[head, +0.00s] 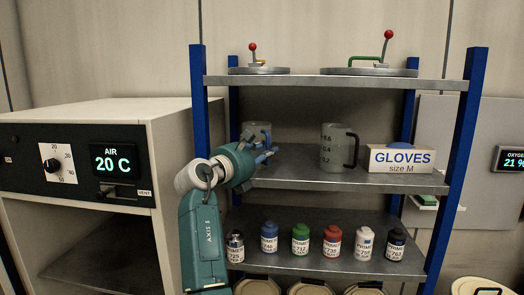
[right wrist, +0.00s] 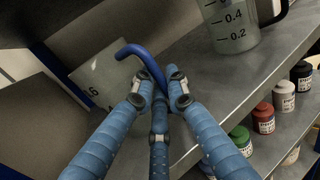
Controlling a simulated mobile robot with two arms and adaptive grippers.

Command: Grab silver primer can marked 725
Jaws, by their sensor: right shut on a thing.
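The silver primer can (head: 235,246) stands upright at the left end of the lower shelf, its label seeming to read 725. My right arm passes just left of it. My right gripper (head: 266,154) is up at the middle shelf, apart from the can. In the right wrist view my right gripper (right wrist: 158,88) is shut on the blue handle (right wrist: 140,52) of a clear measuring jug (right wrist: 98,78). This left jug (head: 257,129) shows partly behind the gripper in the head view. I cannot tell whether it touches the shelf. My left gripper is out of view.
Blue, green, red, white and black primer cans (head: 301,239) stand right of the silver one. A second jug (head: 338,147) and a glove box (head: 400,159) stand on the middle shelf (head: 300,178). A blue post (head: 199,100) and an oven (head: 100,115) are at left.

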